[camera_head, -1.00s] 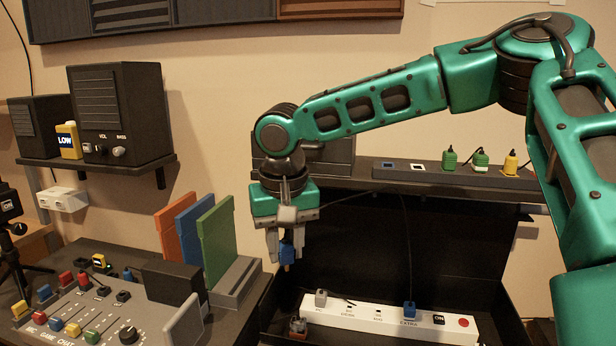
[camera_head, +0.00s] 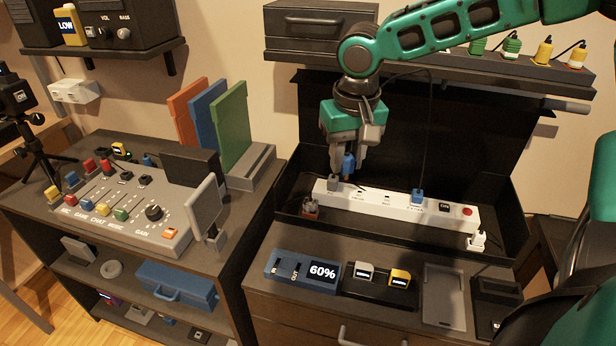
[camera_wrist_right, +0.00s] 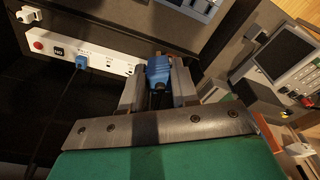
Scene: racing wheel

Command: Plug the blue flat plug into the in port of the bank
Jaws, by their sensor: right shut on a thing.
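My right gripper (camera_head: 356,160) is shut on a small blue plug (camera_head: 348,164), held pointing down over the left end of the white power strip. In the right wrist view the blue plug (camera_wrist_right: 158,70) sits between the fingers (camera_wrist_right: 158,82); its tip's exact shape is unclear. The bank seems to be the blue box reading 60% (camera_head: 306,271), lying on the cabinet top in front of the strip, with two dark slots left of its display. Part of a blue box also shows at the wrist view's top edge (camera_wrist_right: 197,8). My left gripper is not in view.
The white power strip (camera_head: 340,200) carries a grey plug and another blue plug (camera_head: 417,196) with a cord. Grey and yellow pieces (camera_head: 398,279) sit right of the bank. A mixer desk (camera_head: 120,213) stands left. A shelf (camera_head: 500,66) runs behind.

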